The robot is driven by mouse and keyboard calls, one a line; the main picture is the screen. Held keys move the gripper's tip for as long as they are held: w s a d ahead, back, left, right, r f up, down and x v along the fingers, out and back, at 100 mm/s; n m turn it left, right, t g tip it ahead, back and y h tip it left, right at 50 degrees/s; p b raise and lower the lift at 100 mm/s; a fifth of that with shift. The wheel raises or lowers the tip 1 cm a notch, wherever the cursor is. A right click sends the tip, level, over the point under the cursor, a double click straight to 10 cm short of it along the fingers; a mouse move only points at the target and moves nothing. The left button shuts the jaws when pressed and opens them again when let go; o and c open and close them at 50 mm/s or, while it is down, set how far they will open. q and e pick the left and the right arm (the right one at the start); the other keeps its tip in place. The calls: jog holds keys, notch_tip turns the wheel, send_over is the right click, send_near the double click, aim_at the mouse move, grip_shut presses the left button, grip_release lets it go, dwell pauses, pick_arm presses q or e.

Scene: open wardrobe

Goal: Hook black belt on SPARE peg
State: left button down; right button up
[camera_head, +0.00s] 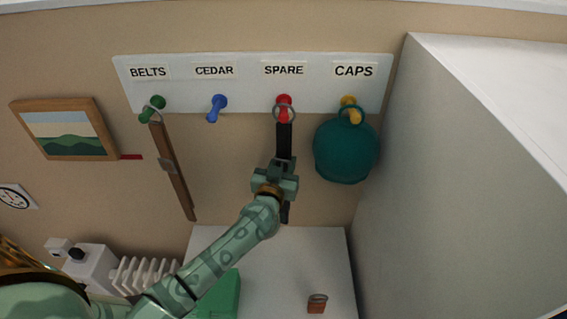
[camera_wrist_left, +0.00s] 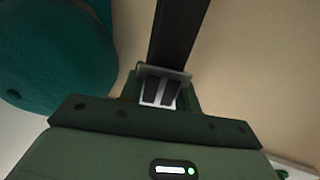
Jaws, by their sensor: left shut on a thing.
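The black belt (camera_head: 284,140) hangs upright below the red SPARE peg (camera_head: 284,101). Its ring (camera_head: 284,113) shows at the peg in the head view and appears to be around it, though the exact seating is hard to tell. My left gripper (camera_head: 276,172) is shut on the belt partway down, below the ring. In the left wrist view the belt (camera_wrist_left: 178,35) runs up from between the fingers (camera_wrist_left: 160,88). The belt's lower end shows just below the gripper. My right gripper is not in view.
A brown belt (camera_head: 173,172) hangs from the green BELTS peg (camera_head: 152,109). The blue CEDAR peg (camera_head: 216,108) is empty. A teal cap (camera_head: 346,151) hangs on the yellow CAPS peg (camera_head: 351,104), close right of my gripper. A white cabinet side (camera_head: 460,170) stands at right. A small brown item (camera_head: 317,304) lies below.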

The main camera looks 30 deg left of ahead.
pick_arm(q)
jog(key=c, duration=0.9)
grip_release()
jog(key=s+d, duration=0.1)
jog(key=s, duration=0.4)
jog(key=s+d, duration=0.1)
jog(key=s, duration=0.4)
jog(key=s+d+p, duration=0.1)
jog(key=s, duration=0.5)
